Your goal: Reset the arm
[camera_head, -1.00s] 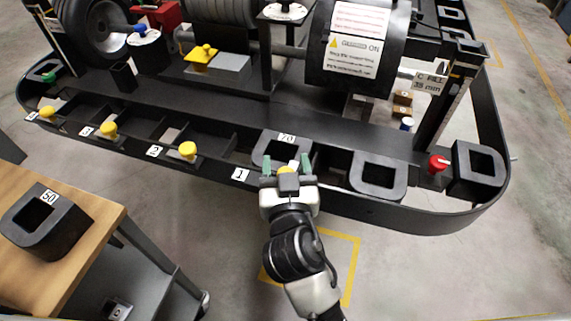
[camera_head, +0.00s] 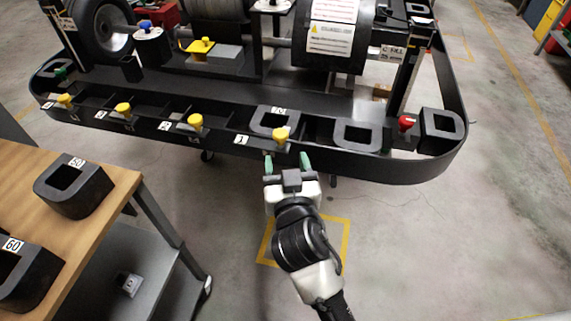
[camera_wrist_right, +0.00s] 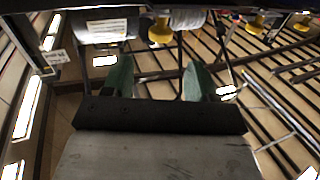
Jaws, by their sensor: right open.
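My right gripper (camera_head: 287,163) is in the lower middle of the head view, with its two green fingers apart and nothing between them. It is just in front of the black kart stand's front rail (camera_head: 330,170). A yellow knob (camera_head: 281,135) on the stand is just beyond the fingertips, apart from them. In the right wrist view the open green fingers (camera_wrist_right: 158,75) also show, and a yellow knob (camera_wrist_right: 161,32) is ahead of them. My left gripper is not in view.
Black block weights sit in the stand's tray, one near the middle (camera_head: 274,122) and one at right (camera_head: 357,136). A red knob (camera_head: 405,124) stands at right. A wooden table (camera_head: 110,185) with blocks marked 50 and 60 is at left. Floor at right is free.

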